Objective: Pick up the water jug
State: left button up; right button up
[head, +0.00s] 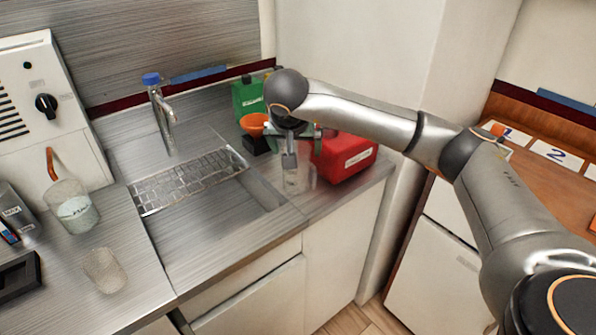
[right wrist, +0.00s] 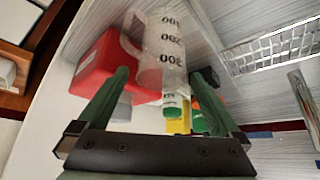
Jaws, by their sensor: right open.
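A clear, see-through jug with dark printed scale marks (right wrist: 168,42) shows in the right wrist view, ahead of my right gripper (right wrist: 164,78). Its lower part shows faintly in the head view (head: 296,180), on the counter just below the gripper. My right gripper (head: 291,148) is open, with its green fingers pointing toward this jug, one to each side in the wrist picture. I cannot tell how deep the jug sits between them. Another clear vessel with an orange handle (head: 73,208) stands on the left counter. My left gripper is not in view.
A red canister (head: 346,157) stands close right of the gripper. A green container (head: 247,97) and an orange funnel-like piece (head: 255,124) are behind. The sink with a wire rack (head: 190,181) and blue-topped tap (head: 160,108) lies left. A clear tumbler (head: 104,270) stands front left.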

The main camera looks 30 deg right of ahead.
jog(key=x, duration=0.5)
jog(key=shift+a+f, duration=0.1)
jog(key=shift+f, duration=0.15)
jog(key=c, duration=1.2)
jog(key=shift+o, duration=0.2)
jog(key=shift+r, duration=0.1)
